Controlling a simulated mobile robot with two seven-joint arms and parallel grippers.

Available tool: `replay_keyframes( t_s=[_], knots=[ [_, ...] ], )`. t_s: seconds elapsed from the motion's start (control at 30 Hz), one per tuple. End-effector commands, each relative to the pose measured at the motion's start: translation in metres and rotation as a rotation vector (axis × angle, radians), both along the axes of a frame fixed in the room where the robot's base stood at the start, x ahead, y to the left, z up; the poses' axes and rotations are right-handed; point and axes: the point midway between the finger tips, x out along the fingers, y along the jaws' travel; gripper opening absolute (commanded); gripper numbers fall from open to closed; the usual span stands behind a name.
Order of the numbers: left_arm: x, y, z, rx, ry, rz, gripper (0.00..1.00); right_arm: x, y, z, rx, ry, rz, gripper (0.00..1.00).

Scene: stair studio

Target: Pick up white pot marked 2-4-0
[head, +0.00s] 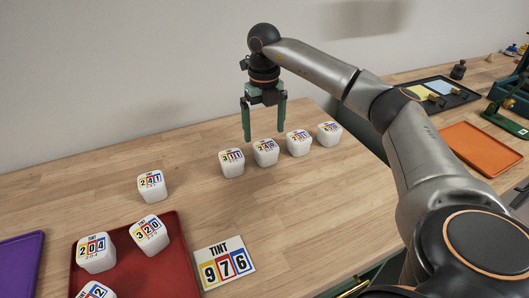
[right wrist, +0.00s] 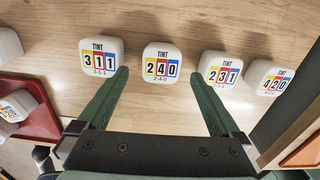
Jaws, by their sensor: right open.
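The white pot marked 2-4-0 (head: 265,153) stands upright on the wooden table, second from the left in a row of white pots. In the right wrist view the pot with label 240 (right wrist: 161,66) is near the middle, between the lines of my two green fingers. My right gripper (head: 264,133) is open and empty, pointing down, above and slightly behind that pot. Its fingers do not visibly touch any pot. My left gripper is not in view.
Pot 311 (head: 232,165) stands to the left of it; pots 231 (head: 299,144) and 420 (head: 330,134) stand to the right. Pot 241 (head: 151,188) stands apart. A red tray (head: 176,262) holds several pots. A 976 card (head: 225,263) lies in front.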

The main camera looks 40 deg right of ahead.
Motion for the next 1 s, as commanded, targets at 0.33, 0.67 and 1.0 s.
replay_keyframes(
  t_s=[0.33, 0.67, 1.0],
  knots=[
    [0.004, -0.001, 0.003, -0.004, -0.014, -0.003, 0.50, -0.003, -0.001, -0.036, 0.000, 0.001, 0.001, 1.00],
    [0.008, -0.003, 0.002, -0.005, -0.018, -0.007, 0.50, -0.006, -0.002, -0.072, 0.002, -0.001, 0.001, 1.00],
    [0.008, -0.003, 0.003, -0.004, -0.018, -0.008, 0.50, -0.006, -0.002, -0.072, 0.003, -0.002, 0.001, 0.85]
  ],
)
